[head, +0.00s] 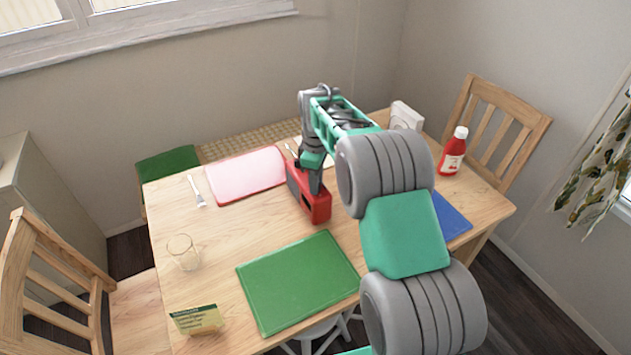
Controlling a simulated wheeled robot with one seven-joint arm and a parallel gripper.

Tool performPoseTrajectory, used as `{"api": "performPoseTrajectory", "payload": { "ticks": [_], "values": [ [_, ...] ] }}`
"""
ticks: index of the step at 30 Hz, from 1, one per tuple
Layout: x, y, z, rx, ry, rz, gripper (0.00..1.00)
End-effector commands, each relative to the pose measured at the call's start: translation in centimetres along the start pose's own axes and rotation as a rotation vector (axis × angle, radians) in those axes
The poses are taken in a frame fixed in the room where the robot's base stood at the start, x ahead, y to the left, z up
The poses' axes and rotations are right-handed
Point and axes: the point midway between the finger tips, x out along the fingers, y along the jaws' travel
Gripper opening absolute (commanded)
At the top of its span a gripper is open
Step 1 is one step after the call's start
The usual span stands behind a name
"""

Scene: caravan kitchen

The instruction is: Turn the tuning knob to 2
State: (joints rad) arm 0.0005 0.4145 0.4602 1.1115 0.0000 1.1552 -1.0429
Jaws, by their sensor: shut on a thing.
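A red boxy device (318,208), which looks like a radio, stands on the wooden table near its middle. A dark patch shows on its near end. My gripper (315,182) reaches down from above and is right against the red device. It is shut on a small part there, most likely the tuning knob. The fingertips, the knob and any dial marks are hidden or too small to read, so the setting cannot be told.
A pink board (246,175), a green mat (297,281) and a blue mat (452,217) lie on the table (220,250). A glass (183,252), a small sign (197,319), a red bottle (453,152) and a white box (406,116) stand near the edges.

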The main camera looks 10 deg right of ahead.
Motion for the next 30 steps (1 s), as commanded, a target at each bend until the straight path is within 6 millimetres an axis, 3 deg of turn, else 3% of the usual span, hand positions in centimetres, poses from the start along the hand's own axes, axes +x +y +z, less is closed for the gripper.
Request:
{"api": "performPoseTrajectory", "payload": {
  "ticks": [11,30],
  "values": [
    [-0.05,0.0,-0.02,0.141,0.0,0.0,0.0],
    [-0.04,0.01,-0.02,0.724,0.0,0.0,0.0]
  ]
}}
